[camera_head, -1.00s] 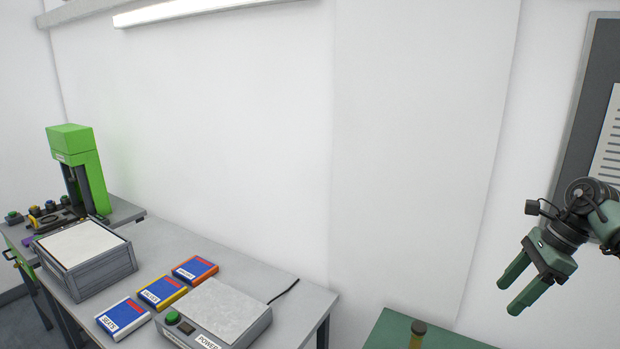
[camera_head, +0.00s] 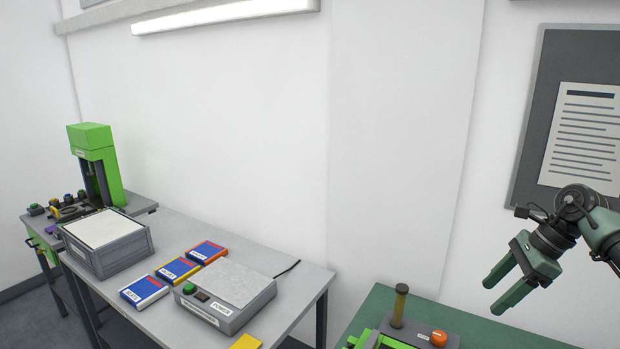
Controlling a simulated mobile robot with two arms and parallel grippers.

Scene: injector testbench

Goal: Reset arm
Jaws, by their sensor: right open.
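My right gripper (camera_head: 504,285) is in the lower right of the head view. Its two green fingers are apart, with nothing between them. They point down and to the left, in the air in front of the white wall and above the green table (camera_head: 482,327). The right arm comes in from the right edge. My left gripper is not in view.
A green device (camera_head: 402,338) with an orange button stands on the green table. The grey table (camera_head: 297,309) holds a power unit (camera_head: 228,289), several coloured boxes (camera_head: 177,269) and a grey bin (camera_head: 113,255). A green press (camera_head: 96,160) stands far left.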

